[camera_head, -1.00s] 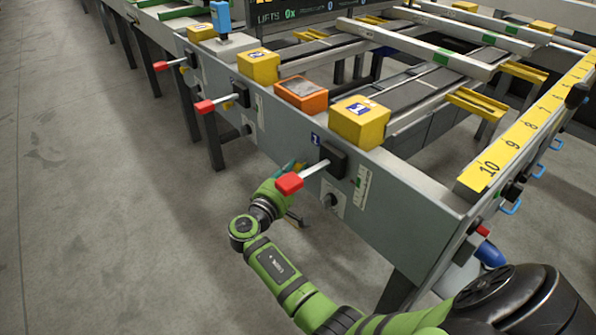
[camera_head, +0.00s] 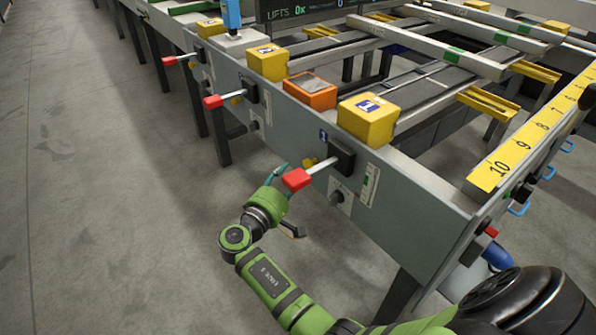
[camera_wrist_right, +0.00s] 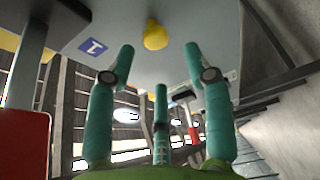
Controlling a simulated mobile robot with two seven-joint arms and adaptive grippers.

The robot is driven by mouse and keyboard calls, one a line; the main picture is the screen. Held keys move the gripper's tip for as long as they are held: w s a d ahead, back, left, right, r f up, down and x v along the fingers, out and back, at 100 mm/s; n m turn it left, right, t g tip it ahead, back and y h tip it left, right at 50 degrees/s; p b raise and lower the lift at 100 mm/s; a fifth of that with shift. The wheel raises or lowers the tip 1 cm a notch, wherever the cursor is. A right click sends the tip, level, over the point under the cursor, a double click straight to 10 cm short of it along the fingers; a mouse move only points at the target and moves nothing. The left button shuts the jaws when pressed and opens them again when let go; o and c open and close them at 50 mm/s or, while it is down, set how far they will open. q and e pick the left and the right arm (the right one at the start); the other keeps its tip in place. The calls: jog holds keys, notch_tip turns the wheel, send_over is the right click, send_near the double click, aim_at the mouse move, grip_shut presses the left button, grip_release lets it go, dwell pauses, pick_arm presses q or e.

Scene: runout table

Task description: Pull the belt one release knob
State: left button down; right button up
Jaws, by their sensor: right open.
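The belt one release knob is a small yellow knob (camera_head: 309,162) on the grey side panel, below a blue label with a 1 (camera_head: 323,135). It sits behind the red-ended lever (camera_head: 297,180). In the right wrist view the knob (camera_wrist_right: 155,35) shows at the top, ahead of and between my spread fingertips. The blue label (camera_wrist_right: 93,46) is to its left. My right gripper (camera_head: 290,197) is open and empty, just off the panel beside the red lever end; its teal fingers (camera_wrist_right: 158,75) are apart from the knob. My left gripper is not in view.
The red lever end (camera_wrist_right: 25,145) is close on the left in the wrist view. Its black box (camera_head: 342,157) and a dark dial (camera_head: 338,198) are on the panel. A yellow box (camera_head: 367,122) and an orange box (camera_head: 310,90) stand on the rail. The floor at left is clear.

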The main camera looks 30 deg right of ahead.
jog(key=v, duration=0.4)
dwell(0.4)
